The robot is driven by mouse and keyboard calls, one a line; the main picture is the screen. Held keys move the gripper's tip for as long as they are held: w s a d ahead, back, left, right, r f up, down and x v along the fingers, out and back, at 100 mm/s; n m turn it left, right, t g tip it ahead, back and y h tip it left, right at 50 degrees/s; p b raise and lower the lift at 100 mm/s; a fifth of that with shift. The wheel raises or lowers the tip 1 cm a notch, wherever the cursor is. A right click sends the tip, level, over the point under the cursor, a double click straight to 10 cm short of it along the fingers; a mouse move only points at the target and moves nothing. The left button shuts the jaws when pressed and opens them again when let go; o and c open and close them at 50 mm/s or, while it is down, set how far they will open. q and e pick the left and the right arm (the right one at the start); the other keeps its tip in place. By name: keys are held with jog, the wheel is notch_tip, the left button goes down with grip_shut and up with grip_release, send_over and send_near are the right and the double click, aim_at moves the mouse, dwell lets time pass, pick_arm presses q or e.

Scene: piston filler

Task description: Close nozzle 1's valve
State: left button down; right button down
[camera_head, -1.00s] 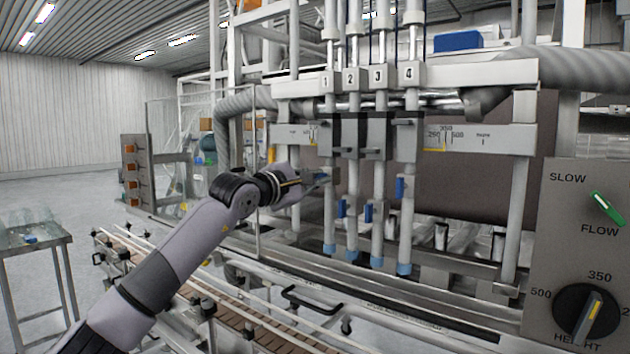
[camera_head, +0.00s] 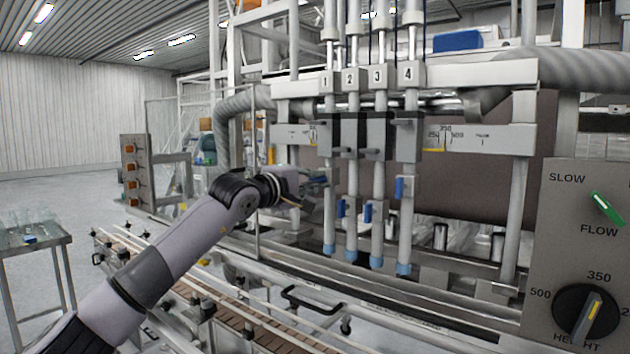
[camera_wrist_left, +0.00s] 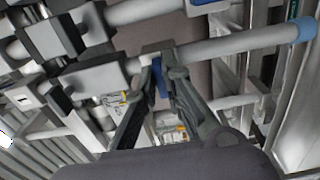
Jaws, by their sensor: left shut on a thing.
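Nozzle 1 (camera_head: 329,222) is the leftmost of the upright filling pipes, under the plate marked 1, with a blue tip (camera_head: 329,249). My left gripper (camera_head: 314,182) reaches it from the left at valve height. In the left wrist view, the two dark fingers of the left gripper (camera_wrist_left: 163,70) are shut on the blue valve handle (camera_wrist_left: 160,80), which sticks out sideways from the pipe (camera_wrist_left: 230,47). The fingers hide part of the handle, and its exact angle is hard to tell in the head view. My right gripper is not in view.
A conveyor with rails (camera_head: 240,318) runs below. A control panel (camera_head: 560,260) stands at the right.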

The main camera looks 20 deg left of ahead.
pick_arm(q)
jog(key=shift+f, duration=0.1)
jog(key=c, duration=1.7)
grip_release()
jog(key=v, duration=1.2)
